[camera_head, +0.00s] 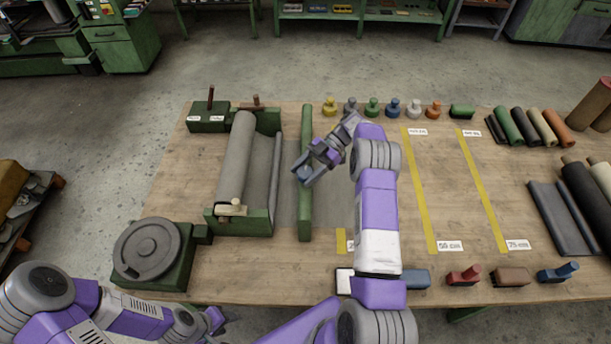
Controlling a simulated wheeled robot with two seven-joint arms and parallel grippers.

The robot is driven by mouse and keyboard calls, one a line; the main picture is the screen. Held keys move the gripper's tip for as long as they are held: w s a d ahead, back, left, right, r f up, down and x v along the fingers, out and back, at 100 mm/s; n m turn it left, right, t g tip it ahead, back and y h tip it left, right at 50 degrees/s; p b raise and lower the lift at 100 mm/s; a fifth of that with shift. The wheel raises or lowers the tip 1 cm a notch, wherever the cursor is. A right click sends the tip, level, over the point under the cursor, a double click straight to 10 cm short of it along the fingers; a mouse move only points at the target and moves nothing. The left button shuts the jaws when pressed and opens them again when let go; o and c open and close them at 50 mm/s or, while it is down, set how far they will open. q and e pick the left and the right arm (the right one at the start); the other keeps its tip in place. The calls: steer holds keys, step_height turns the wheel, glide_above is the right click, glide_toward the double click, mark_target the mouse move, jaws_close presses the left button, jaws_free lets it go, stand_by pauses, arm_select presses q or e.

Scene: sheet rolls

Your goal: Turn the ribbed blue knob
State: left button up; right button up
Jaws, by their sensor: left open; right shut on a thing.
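A small blue knob (305,173) sits at the green crossbar (305,219), mostly hidden by my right gripper, so I cannot make out its ribs. My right gripper (304,171) is shut on it, with the arm reaching in from the lower right. My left gripper (213,320) is low at the front edge of the table, far from the knob and empty; its fingers are small and partly hidden.
A grey sheet roll (237,160) lies in a green frame left of the crossbar. A handwheel (147,249) stands at the front left. Colored knobbed pieces (392,107) line the back. Yellow strips (418,190) mark the table (455,210), largely clear there. Rolls (583,200) lie at right.

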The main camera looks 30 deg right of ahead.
mark_target(305, 171)
steer(key=shift+f+n+g+b, duration=0.1)
steer(key=shift+n+g+b, duration=0.25)
steer(key=shift+n+g, duration=0.65)
steer(key=o, duration=1)
step_height(305, 171, up, 10)
steer(key=p, duration=0.4)
